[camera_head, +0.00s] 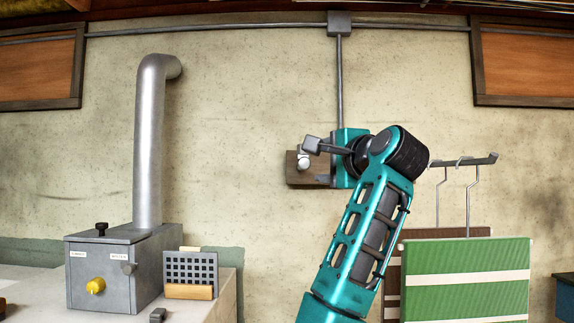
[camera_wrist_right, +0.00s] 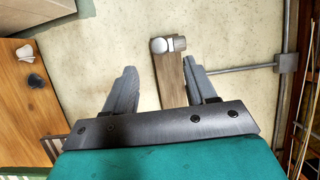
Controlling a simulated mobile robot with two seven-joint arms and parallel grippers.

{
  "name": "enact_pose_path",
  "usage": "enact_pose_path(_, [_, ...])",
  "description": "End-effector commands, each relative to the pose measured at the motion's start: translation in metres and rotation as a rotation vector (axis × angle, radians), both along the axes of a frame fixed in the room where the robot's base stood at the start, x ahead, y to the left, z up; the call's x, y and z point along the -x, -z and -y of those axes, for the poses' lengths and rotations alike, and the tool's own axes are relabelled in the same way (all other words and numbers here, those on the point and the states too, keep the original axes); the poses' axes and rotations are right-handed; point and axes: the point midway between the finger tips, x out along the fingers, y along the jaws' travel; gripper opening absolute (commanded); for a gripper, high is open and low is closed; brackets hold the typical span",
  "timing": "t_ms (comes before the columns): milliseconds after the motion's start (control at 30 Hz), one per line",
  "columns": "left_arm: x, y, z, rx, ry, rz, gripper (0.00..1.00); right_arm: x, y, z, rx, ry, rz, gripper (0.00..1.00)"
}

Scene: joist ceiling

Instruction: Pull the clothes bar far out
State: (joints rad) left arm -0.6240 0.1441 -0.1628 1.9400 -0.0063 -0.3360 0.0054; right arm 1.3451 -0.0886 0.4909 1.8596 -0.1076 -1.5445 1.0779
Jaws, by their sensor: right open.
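A wooden wall block (camera_head: 293,178) with a pale round knob (camera_head: 303,163) is on the wall in the head view; I take the knob as the end of the clothes bar. In the right wrist view, the wooden block (camera_wrist_right: 171,82) lies between the fingers, with the shiny metal knob (camera_wrist_right: 160,45) at its upper end. My right gripper (camera_head: 320,160) is open in front of the block. It shows in the wrist view too (camera_wrist_right: 162,78); nothing is clearly gripped. Whether a finger touches the block cannot be told. My left gripper is out of view.
A rail (camera_head: 475,160) at the right has wire hooks above a green-and-white striped cloth (camera_head: 465,280) and a brown one behind. A grey box stove (camera_head: 100,275) with a pipe stands at left beside a slotted rack (camera_head: 190,270). A conduit (camera_head: 340,75) runs above the block.

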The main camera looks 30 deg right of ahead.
Motion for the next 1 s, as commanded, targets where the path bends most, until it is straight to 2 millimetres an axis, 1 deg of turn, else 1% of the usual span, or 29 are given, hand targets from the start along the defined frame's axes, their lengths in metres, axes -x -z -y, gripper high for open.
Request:
enact_pose_path(400, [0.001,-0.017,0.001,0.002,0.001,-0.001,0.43,-0.076,-0.001,0.012,0.003,-0.001,-0.006,0.56])
enact_pose_path(533, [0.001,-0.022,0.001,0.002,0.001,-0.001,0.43,-0.096,0.0,0.015,0.003,0.0,-0.004,0.56])
enact_pose_path(700, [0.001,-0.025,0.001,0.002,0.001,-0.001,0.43,-0.112,-0.001,0.018,0.004,0.001,-0.002,0.56])
enact_pose_path(800, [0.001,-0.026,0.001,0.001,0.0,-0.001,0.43,-0.117,0.0,0.019,0.004,0.001,-0.002,0.56])
enact_pose_path(1000, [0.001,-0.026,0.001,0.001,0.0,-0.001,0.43,-0.119,0.001,0.019,0.004,0.002,0.0,0.56])
